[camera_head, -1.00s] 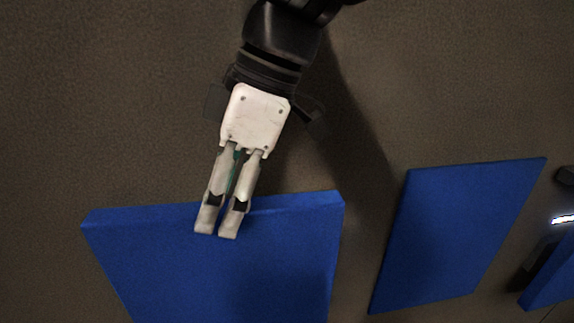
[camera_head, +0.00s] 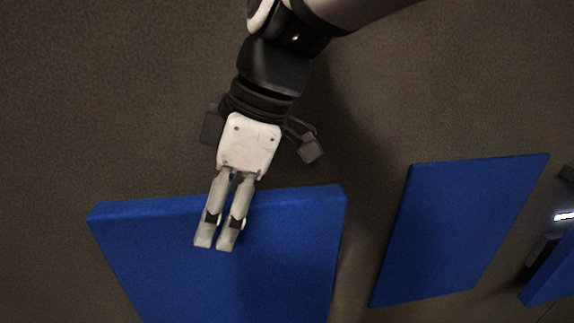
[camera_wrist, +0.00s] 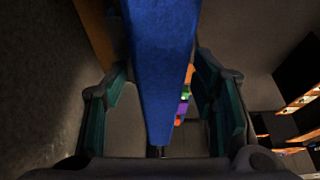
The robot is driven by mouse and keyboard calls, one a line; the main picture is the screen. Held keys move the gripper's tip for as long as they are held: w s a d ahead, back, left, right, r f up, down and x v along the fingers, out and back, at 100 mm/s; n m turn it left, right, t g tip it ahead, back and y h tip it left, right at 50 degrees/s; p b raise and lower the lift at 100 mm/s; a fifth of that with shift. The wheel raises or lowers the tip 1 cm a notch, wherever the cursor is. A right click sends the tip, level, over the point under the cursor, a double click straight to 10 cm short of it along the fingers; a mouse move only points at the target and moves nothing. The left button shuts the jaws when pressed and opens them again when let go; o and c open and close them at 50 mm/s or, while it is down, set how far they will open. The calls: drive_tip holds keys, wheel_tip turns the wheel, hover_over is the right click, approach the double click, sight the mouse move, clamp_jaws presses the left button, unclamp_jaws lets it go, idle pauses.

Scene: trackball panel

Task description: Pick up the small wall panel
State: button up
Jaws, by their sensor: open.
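A blue wall panel (camera_head: 280,265) is at the lower left of the head view, its lower part cut off by the frame edge. It is the panel at my gripper; I take it as the small wall panel. My gripper (camera_head: 215,246) reaches down over its top edge, with the near finger in front of its face. In the wrist view the blue panel (camera_wrist: 160,60) runs between the two spread fingers of my gripper (camera_wrist: 163,85), with gaps on both sides. The gripper is open and not closed on it.
A second blue panel (camera_head: 455,230) is to the right, with a gap of brown wall (camera_head: 120,90) between. Part of a third blue panel (camera_head: 553,275) and a bright light (camera_head: 564,217) show at the right edge. Small coloured patches (camera_wrist: 184,100) show behind the panel in the wrist view.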

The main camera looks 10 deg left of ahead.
clamp_jaws()
idle(0.3)
drive_tip(key=shift+r, duration=0.1)
